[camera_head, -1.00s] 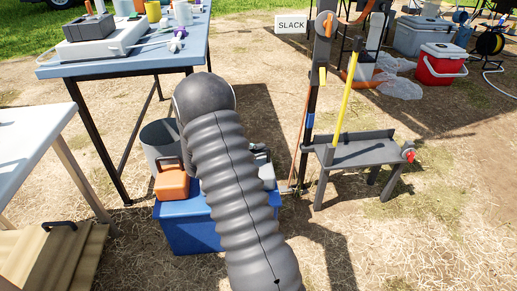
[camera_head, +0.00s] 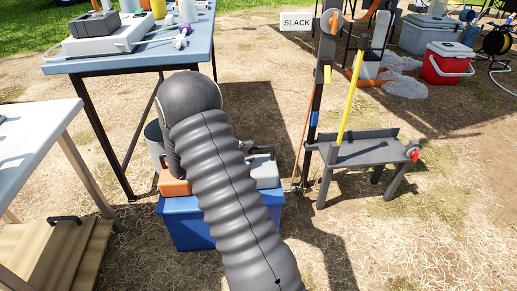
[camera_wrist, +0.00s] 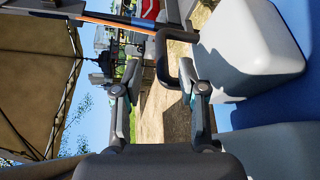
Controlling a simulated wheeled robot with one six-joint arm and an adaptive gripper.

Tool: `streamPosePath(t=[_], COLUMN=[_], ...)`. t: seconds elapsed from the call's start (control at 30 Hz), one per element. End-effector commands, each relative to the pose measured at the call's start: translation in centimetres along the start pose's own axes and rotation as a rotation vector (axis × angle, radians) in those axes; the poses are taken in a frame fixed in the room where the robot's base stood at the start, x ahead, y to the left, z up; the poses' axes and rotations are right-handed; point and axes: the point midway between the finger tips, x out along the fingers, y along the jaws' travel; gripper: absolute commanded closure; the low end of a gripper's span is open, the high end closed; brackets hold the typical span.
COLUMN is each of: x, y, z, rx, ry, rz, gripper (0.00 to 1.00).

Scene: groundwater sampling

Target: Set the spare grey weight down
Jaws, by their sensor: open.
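The spare grey weight (camera_head: 263,171), a pale grey block with a dark loop handle, rests on top of the blue box (camera_head: 190,228), right of my arm. In the wrist view the grey weight (camera_wrist: 248,50) is at the upper right, its handle pointing left. My gripper (camera_wrist: 165,68) is open, with its two fingers apart. The handle bar shows between the fingertips, and the right fingertip overlaps the handle's opening. I cannot tell whether either finger touches it. In the head view my arm hides my gripper.
An orange weight (camera_head: 174,187) sits on the blue box, partly behind my arm. A blue-topped table (camera_head: 135,57) stands behind, and a white table (camera_head: 30,140) at left. A dark metal stand (camera_head: 365,152) with a yellow lever is at right. Straw ground lies open at front right.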

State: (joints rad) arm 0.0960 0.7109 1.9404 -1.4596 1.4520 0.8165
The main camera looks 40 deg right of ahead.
Motion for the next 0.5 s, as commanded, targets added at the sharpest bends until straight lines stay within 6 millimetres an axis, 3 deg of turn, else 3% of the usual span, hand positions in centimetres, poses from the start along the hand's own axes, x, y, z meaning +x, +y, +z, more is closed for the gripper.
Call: streamPosePath(t=[0.2, 0.5], x=[-4.0, -6.0], y=[0.0, 0.4], z=[0.0, 0.5], rx=[0.000, 0.005], ry=[0.002, -0.004], rz=[0.001, -0.019], gripper=[0.59, 0.59])
